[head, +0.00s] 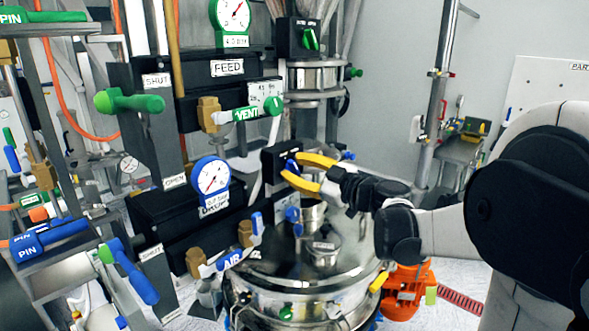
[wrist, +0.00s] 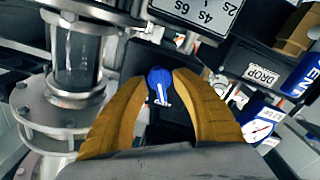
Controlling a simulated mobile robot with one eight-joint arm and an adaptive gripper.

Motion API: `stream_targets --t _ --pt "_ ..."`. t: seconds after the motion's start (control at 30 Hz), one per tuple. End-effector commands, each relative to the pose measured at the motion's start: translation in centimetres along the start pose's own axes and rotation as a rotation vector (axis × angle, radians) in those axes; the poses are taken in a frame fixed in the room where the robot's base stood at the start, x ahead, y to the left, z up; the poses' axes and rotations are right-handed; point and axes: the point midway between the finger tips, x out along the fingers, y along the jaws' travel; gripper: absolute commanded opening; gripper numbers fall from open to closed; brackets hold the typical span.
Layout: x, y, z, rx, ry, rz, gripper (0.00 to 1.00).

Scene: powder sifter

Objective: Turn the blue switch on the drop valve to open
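The blue switch (wrist: 160,86) is a round knob with a white pointer mark, on a black box. In the wrist view it lies between the two yellow fingertips of my gripper (wrist: 160,74). The fingers are spread, one on each side of the knob; I cannot tell whether either touches it. In the head view my gripper (head: 290,167) reaches in from the right to the black box (head: 275,160), where a little of the blue switch (head: 291,163) shows. The black drop valve body (head: 180,208) is at the left, with a blue-rimmed gauge (head: 210,176) above its DROP label (head: 213,204).
A green VENT lever (head: 250,113) and the FEED block (head: 226,68) are above. A blue AIR lever (head: 235,256) is below. A steel vessel (head: 310,270) stands under my gripper. A glass-walled cylinder (wrist: 77,60) is close at left in the wrist view.

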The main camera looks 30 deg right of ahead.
Motion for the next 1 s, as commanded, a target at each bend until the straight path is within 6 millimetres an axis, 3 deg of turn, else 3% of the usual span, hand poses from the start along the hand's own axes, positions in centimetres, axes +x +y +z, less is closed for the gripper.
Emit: stream_targets --t 0.07,0.17,0.67,1.0 --pt "-0.02 0.01 0.00 0.000 0.000 0.000 0.28" --pt "-0.02 0.01 0.00 0.000 0.000 0.000 0.00" --pt "0.00 0.05 -0.03 0.046 0.001 0.000 0.00" --pt "0.00 0.13 -0.03 0.279 0.001 0.000 0.00"
